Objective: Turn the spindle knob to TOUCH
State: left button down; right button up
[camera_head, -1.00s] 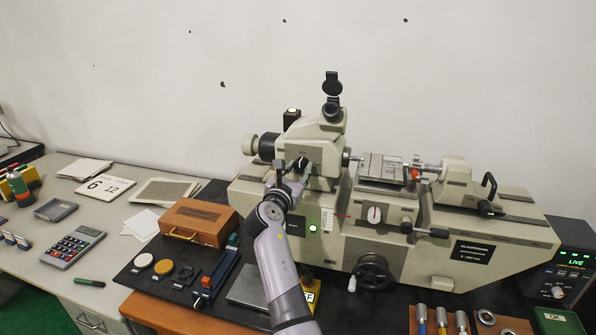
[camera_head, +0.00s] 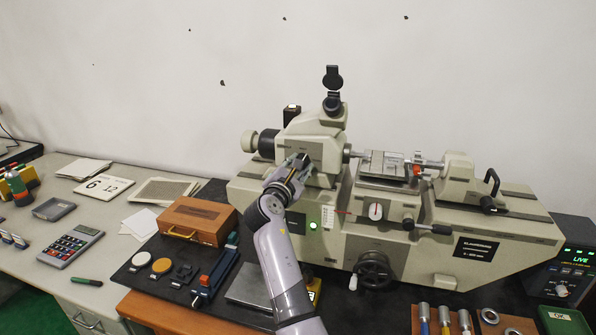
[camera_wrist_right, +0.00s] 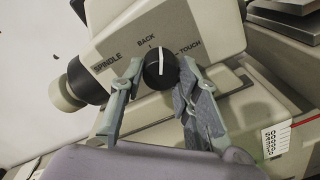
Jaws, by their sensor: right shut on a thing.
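The spindle knob (camera_wrist_right: 160,72) is black with a white pointer line, on the beige headstock face (camera_wrist_right: 112,52) of the measuring machine. In the right wrist view its line points nearly straight up, between the BACK mark (camera_wrist_right: 148,41) and the TOUCH mark (camera_wrist_right: 189,48). My right gripper (camera_wrist_right: 160,80) has one finger on each side of the knob and is shut on it. In the head view the right gripper (camera_head: 299,164) reaches up to the headstock and largely hides the knob. My left gripper is not in view.
The machine's eyepiece (camera_head: 332,104) rises above the headstock, and the carriage with a clamped block (camera_head: 384,162) is to its right. A handwheel (camera_head: 373,270) is below. A wooden box (camera_head: 199,221) and a black mat (camera_head: 150,285) with small tools lie to the left.

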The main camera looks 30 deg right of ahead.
jog(key=m+b, duration=0.3)
jog(key=m, duration=0.3)
jog(key=shift+f+b, duration=0.15)
jog(key=shift+b, duration=0.15)
jog(key=m+b, duration=0.3)
jog(key=m, duration=0.2)
jog(key=shift+m, duration=0.4)
jog(key=o, duration=1.2)
jog(key=shift+s+y, duration=0.1)
jog(key=shift+y, duration=0.2)
jog(key=shift+c, duration=0.2)
